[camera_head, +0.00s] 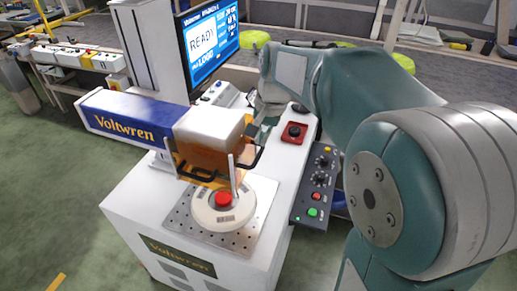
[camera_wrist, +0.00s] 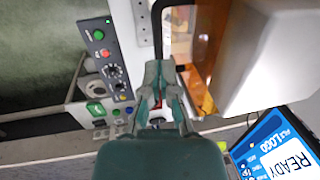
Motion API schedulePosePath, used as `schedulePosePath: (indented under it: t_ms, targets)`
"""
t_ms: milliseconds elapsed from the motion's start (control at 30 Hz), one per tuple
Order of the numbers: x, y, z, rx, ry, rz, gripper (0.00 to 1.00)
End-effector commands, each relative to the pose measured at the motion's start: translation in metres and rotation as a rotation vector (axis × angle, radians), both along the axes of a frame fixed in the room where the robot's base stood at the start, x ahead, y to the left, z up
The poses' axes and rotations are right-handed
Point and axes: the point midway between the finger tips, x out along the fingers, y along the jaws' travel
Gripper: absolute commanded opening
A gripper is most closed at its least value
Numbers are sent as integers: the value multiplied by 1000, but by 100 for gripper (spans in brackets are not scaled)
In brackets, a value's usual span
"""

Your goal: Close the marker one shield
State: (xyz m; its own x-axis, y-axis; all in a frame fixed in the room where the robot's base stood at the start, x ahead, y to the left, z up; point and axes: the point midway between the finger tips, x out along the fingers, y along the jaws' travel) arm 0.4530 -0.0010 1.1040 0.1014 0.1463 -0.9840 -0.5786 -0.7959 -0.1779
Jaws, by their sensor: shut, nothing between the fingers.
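The laser marker, labelled Voltwren (camera_head: 125,122), has a white head with a translucent orange shield (camera_head: 196,158) below it. The shield sits up at the head, and the round white part with a red knob (camera_head: 223,199) is uncovered beneath it. A dark handle (camera_head: 258,157) runs along the shield's right side. In the wrist view, the shield (camera_wrist: 208,50) is right of my gripper (camera_wrist: 159,68). My gripper is shut and empty, its fingertips close to the dark bar (camera_wrist: 157,30); I cannot tell whether they touch. In the head view the fingertips are mostly hidden near the marker head.
The perforated plate (camera_head: 259,196) lies under the part. A conveyor (camera_head: 440,75) runs behind.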

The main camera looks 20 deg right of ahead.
Motion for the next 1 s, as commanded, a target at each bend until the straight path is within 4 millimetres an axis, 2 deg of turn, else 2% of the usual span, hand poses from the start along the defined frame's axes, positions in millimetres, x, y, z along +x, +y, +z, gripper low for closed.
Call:
schedulePosePath:
  t_ms: [100,233,767,867,1000]
  targets:
    - [2,3,-21,0,2,0,0]
    - [3,6,-36,-1,2,0,0]
    - [4,7,-48,-1,1,0,0]
    - [4,7,-67,-1,4,0,0]
    - [4,7,-108,0,7,0,0]
